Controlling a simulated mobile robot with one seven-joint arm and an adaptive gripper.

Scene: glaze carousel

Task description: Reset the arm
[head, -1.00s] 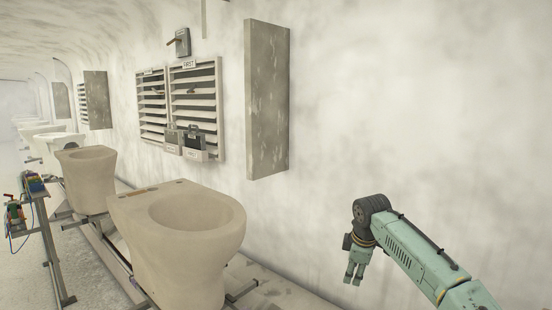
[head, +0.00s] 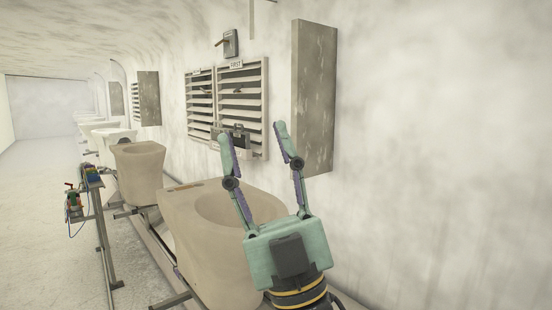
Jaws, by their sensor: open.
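My gripper (head: 257,133) is in the head view, right of the middle, with its fingers pointing up and away from the camera. Its two fingers are spread apart and nothing is between them. In the picture it overlaps the nearest beige toilet bowl (head: 190,215) and hides that bowl's right part. I cannot tell how far the gripper is from the bowl. The rest of my arm runs out of the bottom of the picture.
A louvred panel (head: 254,75) marked FIRST and a grey slab (head: 313,95) are on the wall. Behind the near bowl stands another beige bowl (head: 138,165), with white ones farther back. A metal stand (head: 100,225) with tools is at left. The floor (head: 40,190) at far left is clear.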

